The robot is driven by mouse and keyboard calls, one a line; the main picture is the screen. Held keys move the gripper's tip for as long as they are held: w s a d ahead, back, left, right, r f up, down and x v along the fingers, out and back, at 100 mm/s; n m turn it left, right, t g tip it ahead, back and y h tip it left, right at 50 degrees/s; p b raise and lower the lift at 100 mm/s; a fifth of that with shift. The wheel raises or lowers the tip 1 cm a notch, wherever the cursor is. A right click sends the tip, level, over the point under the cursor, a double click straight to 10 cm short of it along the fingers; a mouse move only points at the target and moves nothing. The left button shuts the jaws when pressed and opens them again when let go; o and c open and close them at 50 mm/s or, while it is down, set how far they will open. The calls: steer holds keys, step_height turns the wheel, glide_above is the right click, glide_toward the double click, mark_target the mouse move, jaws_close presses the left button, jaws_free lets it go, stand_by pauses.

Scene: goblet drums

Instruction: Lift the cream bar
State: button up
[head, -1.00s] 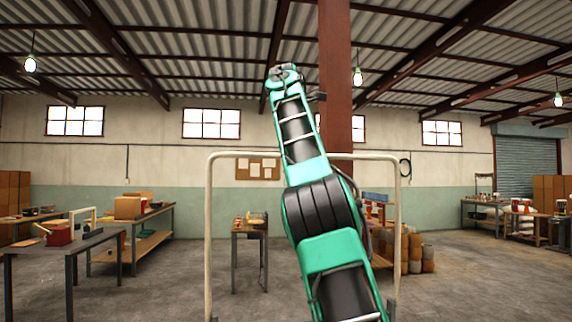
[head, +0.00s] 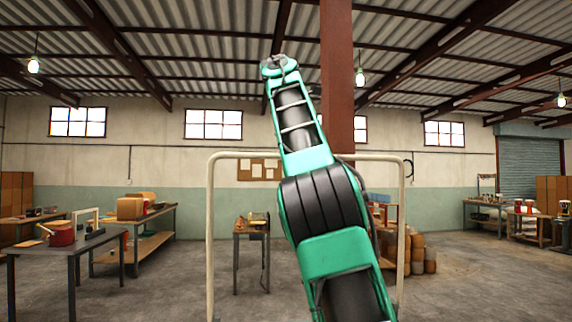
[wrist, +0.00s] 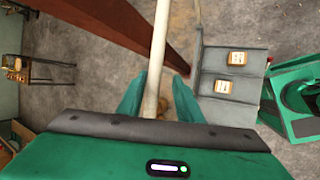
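A cream bar frame (head: 300,155) stands close in front of me in the head view, with a level top tube and two posts (head: 209,240). My own arm crosses in front of its top tube. In the wrist view a cream tube (wrist: 157,50) runs from the top edge down to my gripper (wrist: 158,100). The two teal fingers are apart, and the tube appears between them, nearer the left finger. I cannot tell how deep it sits or whether it touches. The gripper is not discernible in the head view.
A red-brown column (head: 337,80) rises behind the frame. A grey table (head: 75,248) with a red box (head: 62,236) stands at left, and a small bench (head: 250,232) stands beyond the frame. Open concrete floor (head: 160,290) lies between the left table and the frame.

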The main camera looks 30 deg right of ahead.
steer(key=s+a, duration=0.2)
steer(key=a, duration=0.5)
steer(key=shift+s+a, duration=0.25)
steer(key=shift+s, duration=0.1)
